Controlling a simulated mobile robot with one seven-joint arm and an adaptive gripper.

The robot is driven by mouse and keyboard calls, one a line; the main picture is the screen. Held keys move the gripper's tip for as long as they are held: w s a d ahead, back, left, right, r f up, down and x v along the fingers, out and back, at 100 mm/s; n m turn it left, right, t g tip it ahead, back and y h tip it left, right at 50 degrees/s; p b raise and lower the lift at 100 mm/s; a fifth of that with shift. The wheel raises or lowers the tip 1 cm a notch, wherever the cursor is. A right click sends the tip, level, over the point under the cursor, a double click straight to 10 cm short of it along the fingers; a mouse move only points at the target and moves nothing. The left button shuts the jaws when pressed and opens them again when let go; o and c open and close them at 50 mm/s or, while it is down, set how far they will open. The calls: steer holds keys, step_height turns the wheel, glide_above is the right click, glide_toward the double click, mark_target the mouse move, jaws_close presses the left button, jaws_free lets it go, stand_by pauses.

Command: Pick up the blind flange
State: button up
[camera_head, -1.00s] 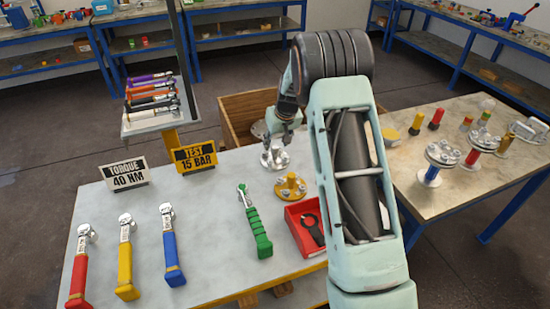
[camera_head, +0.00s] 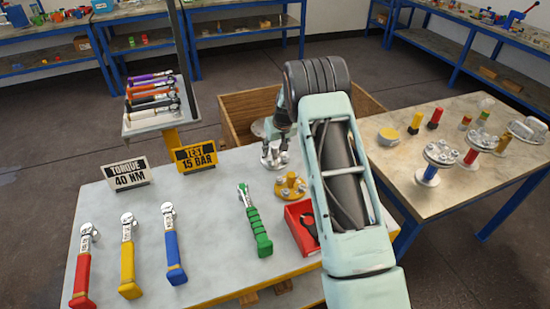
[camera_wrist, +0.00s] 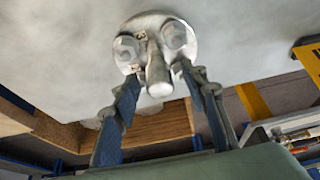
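The blind flange (camera_head: 265,162), a round silver disc with bolt heads, sits on the light grey table top near its back edge. It also shows in the wrist view (camera_wrist: 185,60), with a rounded central handle pointing towards the camera and large bolt heads beside it. My gripper (camera_head: 274,146) is right over the flange in the head view. In the wrist view my gripper (camera_wrist: 158,68) is open, with one finger on each side of the handle and the tips close to the disc. I cannot tell whether the fingers touch it.
A yellow flange (camera_head: 290,186) stands just in front, near a red tray (camera_head: 298,230) and a green-handled wrench (camera_head: 257,222). Signs (camera_head: 194,156) stand at the left back. A wooden crate (camera_head: 236,112) is behind the table. A second table (camera_head: 440,195) holds flanged vessels on the right.

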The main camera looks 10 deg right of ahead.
jaws_close()
steer(key=shift+w+r, duration=0.15)
steer(key=shift+r, duration=0.05)
steer(key=shift+r, duration=0.1)
